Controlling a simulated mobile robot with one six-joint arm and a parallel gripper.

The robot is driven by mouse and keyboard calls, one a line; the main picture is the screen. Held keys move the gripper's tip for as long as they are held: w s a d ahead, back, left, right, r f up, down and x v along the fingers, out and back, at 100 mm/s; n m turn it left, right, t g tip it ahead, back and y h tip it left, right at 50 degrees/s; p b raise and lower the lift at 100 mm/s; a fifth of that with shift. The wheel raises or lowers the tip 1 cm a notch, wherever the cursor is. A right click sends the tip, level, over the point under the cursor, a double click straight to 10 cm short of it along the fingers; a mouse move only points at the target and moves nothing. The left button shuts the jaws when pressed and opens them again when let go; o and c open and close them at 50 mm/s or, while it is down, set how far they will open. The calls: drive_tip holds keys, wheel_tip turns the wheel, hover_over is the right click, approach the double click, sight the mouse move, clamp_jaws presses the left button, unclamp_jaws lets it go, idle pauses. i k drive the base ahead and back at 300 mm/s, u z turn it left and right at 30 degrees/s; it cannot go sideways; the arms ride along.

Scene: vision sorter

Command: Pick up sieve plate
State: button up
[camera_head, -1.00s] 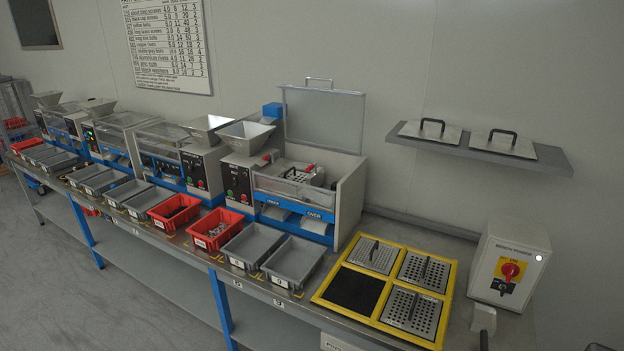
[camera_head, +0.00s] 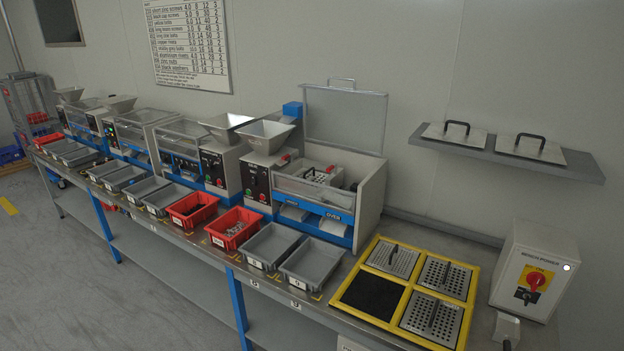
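Three perforated metal sieve plates with dark handles lie in a yellow-framed rack on the bench at the right. One plate is at back left (camera_head: 392,261), one at back right (camera_head: 444,279) and one at front right (camera_head: 431,319). The front-left slot of the yellow rack (camera_head: 335,299) shows only a dark surface. Another perforated plate with a handle (camera_head: 318,177) seems to sit inside the nearest sorting machine (camera_head: 345,213), whose clear lid (camera_head: 345,120) stands raised.
Two plates with black handles, (camera_head: 455,132) and (camera_head: 531,147), lie on a wall shelf (camera_head: 505,157). A power box (camera_head: 535,270) stands right of the rack. Grey bins (camera_head: 318,265) and red bins (camera_head: 233,228) line the bench front. Open floor lies at lower left.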

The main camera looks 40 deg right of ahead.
sight(315, 174)
drive_tip(key=u, duration=0.05)
drive_tip(key=i, duration=1)
drive_tip(key=z, duration=0.05)
